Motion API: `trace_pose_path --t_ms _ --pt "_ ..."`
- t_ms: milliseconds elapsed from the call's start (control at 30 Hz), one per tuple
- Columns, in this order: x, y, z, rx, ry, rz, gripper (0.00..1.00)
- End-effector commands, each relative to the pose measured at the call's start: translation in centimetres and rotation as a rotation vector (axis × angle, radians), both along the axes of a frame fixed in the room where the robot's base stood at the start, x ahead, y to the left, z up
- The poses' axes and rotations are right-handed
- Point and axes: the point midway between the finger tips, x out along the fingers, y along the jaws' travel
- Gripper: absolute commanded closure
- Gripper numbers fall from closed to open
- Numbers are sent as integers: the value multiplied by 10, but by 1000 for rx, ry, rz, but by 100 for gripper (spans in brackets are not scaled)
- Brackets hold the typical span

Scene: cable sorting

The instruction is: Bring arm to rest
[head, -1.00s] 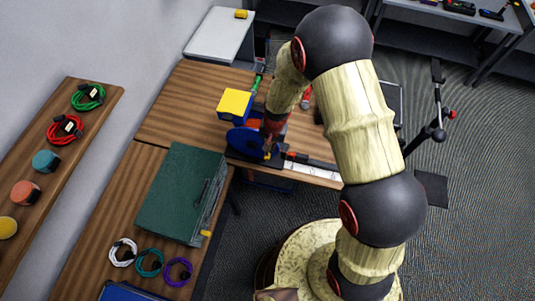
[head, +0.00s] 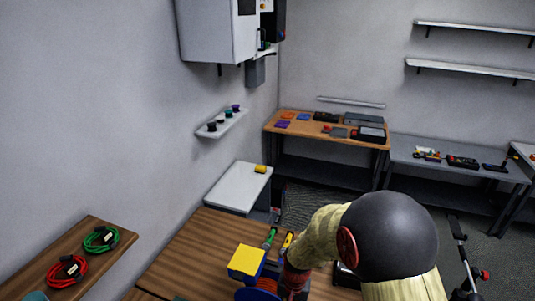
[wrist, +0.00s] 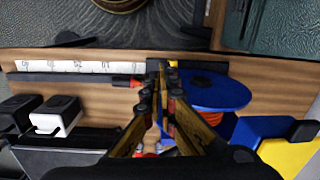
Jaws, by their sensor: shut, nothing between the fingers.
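My gripper (wrist: 162,90) shows in the wrist view with its two fingers shut together and nothing between them. It points over the wooden workbench (wrist: 90,88), beside a blue spool (wrist: 215,90) on its right. A ruler (wrist: 75,66) lies along the bench edge to its left. In the head view my arm rises at the lower right and bends down toward the bench (head: 190,250). The fingertips are out of that view, below the bottom edge.
A yellow-topped blue block (head: 246,262) stands near my wrist. Green (head: 100,240) and red (head: 67,272) cable coils lie on the left shelf. A white cabinet (head: 238,187) stands behind the bench. In the wrist view, black and white boxes (wrist: 55,115) sit at left.

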Motion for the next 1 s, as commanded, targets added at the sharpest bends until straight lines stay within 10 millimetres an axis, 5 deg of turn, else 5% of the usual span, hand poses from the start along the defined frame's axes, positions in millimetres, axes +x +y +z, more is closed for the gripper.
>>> trace_pose_path --t_ms 133,600,1000 --pt "-44 -12 16 -14 82 127 100" --pt "-108 -58 81 -22 -35 314 100" --pt "-167 -100 91 -75 -320 303 100"
